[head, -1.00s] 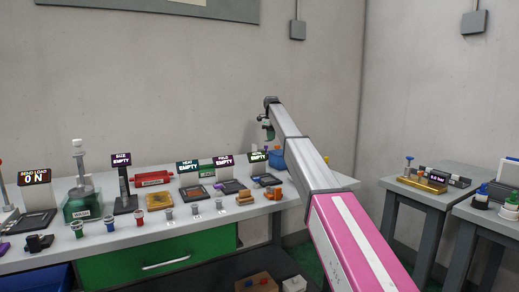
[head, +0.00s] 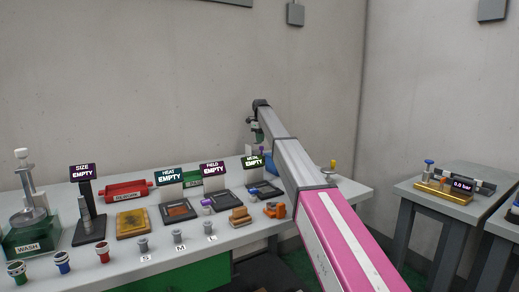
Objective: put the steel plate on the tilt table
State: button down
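I cannot pick out a steel plate or a tilt table with certainty in the head view. My gripper (head: 256,133) is at the far end of my stretched arm, pointing down above the back of the long bench (head: 330,190). It is small and partly merged with the arm's end, so I cannot tell whether its fingers are open or shut, or whether it holds anything. Part of the bench top behind my arm is hidden.
The bench bears a wash station (head: 30,240), a size stand (head: 88,205), a red tray (head: 126,190), a heat pad (head: 178,210), a field pad (head: 222,201) and small cups (head: 143,246). A grey side table (head: 425,205) with a gauge stands right; floor shows between.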

jog(key=shift+f, duration=2.45)
jog(key=c, duration=1.6)
grip_release()
jog(key=shift+f, duration=0.1)
jog(key=shift+c, duration=0.2)
notch_tip(320, 180, up, 11)
jog(key=shift+r, duration=0.6)
jog(key=shift+s, duration=0.1)
